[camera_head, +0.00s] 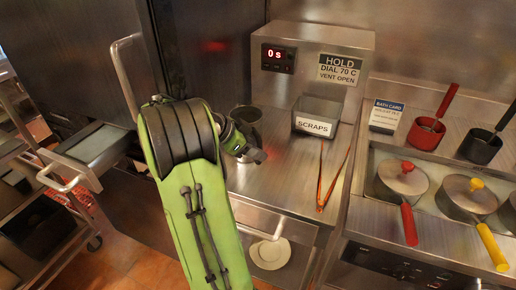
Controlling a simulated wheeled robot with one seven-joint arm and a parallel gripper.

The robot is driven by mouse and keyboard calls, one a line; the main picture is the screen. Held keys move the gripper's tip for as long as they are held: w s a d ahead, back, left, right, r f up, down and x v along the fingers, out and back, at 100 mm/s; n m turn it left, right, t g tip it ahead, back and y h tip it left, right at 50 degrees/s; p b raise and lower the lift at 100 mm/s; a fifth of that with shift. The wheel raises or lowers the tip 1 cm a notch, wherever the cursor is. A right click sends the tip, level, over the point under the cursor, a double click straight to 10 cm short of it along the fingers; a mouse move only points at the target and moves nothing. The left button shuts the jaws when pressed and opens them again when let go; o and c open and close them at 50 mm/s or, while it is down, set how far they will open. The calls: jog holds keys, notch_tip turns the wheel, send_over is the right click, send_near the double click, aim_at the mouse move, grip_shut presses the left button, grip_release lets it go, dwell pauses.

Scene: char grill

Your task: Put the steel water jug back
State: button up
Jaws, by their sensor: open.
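A grey steel vessel that looks like the water jug (246,113) stands upright on the steel counter (286,180), left of the scraps bin. Its lower part is hidden behind my gripper. My green arm reaches up from the bottom of the picture, and my gripper (256,155) is at its far end, open, just in front of the jug. I cannot tell whether the gripper touches the jug; the fingers are small and dark here.
A scraps bin (315,127) stands behind tongs (333,180) on the counter. A holding cabinet (310,62) is at the back. Right are lidded pots (402,177) with protruding handles, red and black cups, and a bath card (385,115). Open cabinet parts and a rack are left.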

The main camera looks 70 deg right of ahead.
jog(key=w+a+r+n+t+p, duration=0.3)
jog(key=w+a+r+n, duration=0.2)
jog(key=w+a+r, duration=0.5)
jog(key=w+a+n+t, duration=0.3)
jog(key=a+n+t, duration=0.2)
jog(key=a+n, duration=0.5)
jog(key=s+a+f+n+t+y, duration=0.25)
jog(key=a+n, duration=0.45)
jog(key=a, duration=0.4)
jog(key=s+a+f+n+t+y, duration=0.15)
jog(key=s+a+n+y, duration=0.25)
jog(key=a+n, duration=0.45)
jog(key=r+p, duration=0.1)
jog(key=a+r+m+p, duration=0.1)
jog(key=r+p, duration=0.1)
jog(key=r+m+p, duration=0.1)
jog(key=r, duration=0.1)
jog(key=shift+s+a+h, duration=0.15)
jog(key=shift+a+h, duration=0.1)
jog(key=shift+a, duration=0.1)
